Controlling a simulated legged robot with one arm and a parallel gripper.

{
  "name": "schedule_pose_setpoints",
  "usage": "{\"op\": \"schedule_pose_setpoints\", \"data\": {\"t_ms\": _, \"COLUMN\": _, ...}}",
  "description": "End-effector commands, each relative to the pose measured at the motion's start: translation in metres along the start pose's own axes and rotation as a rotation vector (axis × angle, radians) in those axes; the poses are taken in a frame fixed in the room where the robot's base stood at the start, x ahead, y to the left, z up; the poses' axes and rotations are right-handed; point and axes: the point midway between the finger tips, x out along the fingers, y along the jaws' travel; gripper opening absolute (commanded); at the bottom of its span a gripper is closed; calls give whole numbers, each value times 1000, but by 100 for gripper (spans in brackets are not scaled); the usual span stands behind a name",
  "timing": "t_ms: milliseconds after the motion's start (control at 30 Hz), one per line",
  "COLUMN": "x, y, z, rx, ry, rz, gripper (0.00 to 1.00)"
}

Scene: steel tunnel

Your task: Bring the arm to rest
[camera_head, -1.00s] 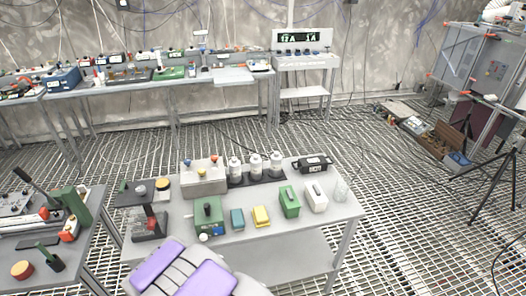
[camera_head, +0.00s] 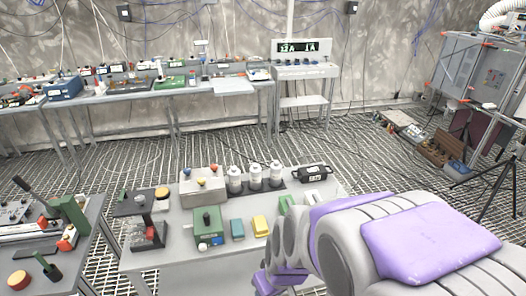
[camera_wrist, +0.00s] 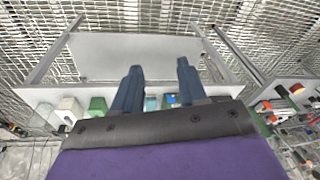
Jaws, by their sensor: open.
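My arm, with purple and grey covers, crosses the lower right of the head view in front of the near table (camera_head: 165,258). My gripper (camera_wrist: 160,88) shows in the wrist view with its two dark blue fingers apart and nothing between them. Beyond the fingers is a grey table edge with its lower shelf (camera_wrist: 135,55). The gripper's fingertips are not clear in the head view. My arm hides the right part of the near table and some items there.
The near table holds a green box (camera_head: 208,228), a yellow block (camera_head: 260,225), white bottles (camera_head: 255,176) and a black case (camera_head: 312,173). Another table (camera_head: 60,245) stands at left. Benches line the back wall. A tripod (camera_head: 492,175) and a grey cabinet (camera_head: 470,65) stand at right. Grating floor lies between.

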Motion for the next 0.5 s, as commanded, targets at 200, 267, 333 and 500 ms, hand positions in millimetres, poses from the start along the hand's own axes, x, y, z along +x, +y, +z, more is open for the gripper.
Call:
{"op": "schedule_pose_setpoints", "data": {"t_ms": 200, "x": -59, "y": 16, "z": 82, "rx": 236, "ry": -135, "rz": 13, "gripper": 42}}
{"op": "schedule_pose_setpoints", "data": {"t_ms": 267, "x": -72, "y": 17, "z": 105, "rx": 301, "ry": -176, "rz": 26, "gripper": 42}}
{"op": "schedule_pose_setpoints", "data": {"t_ms": 333, "x": -85, "y": 18, "z": 130, "rx": 371, "ry": -220, "rz": 43, "gripper": 42}}
{"op": "schedule_pose_setpoints", "data": {"t_ms": 500, "x": -106, "y": 17, "z": 172, "rx": 493, "ry": -294, "rz": 80, "gripper": 42}}
